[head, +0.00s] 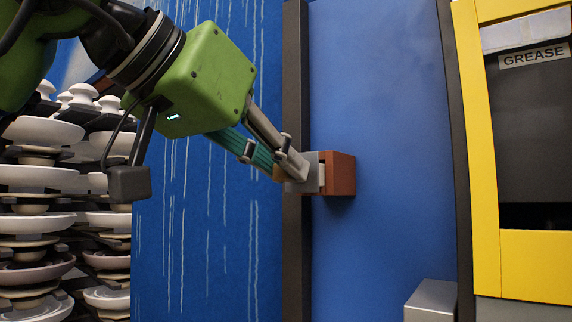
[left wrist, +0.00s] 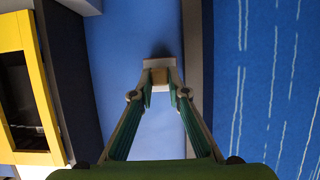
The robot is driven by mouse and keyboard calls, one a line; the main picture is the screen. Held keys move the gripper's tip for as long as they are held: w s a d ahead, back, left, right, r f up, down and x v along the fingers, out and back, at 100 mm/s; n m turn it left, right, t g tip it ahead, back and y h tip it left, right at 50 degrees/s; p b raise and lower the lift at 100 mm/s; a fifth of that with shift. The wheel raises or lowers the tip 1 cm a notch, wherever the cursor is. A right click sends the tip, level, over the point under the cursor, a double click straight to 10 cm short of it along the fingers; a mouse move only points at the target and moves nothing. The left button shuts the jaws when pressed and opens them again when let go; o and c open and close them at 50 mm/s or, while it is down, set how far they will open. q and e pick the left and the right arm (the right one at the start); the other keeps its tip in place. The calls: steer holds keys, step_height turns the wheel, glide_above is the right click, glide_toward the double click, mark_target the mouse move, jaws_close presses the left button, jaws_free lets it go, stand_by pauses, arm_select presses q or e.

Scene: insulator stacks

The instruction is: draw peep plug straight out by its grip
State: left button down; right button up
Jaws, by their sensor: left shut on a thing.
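The fingers hide part of the plug. My right gripper is not in view.
A dark vertical post (head: 296,255) runs beside the plug. Stacked pale insulators (head: 40,222) stand at the left. A yellow-framed cabinet (head: 487,200) with a GREASE label is at the right. A grey box (head: 431,302) is at the lower right.

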arm_select(q)
steer(key=shift+s+a, duration=0.7)
steer(key=shift+s, duration=0.2)
steer(key=shift+s+a, duration=0.65)
steer(key=shift+s, duration=0.25)
steer(key=shift+s+a, duration=0.85)
steer(key=shift+s, duration=0.3)
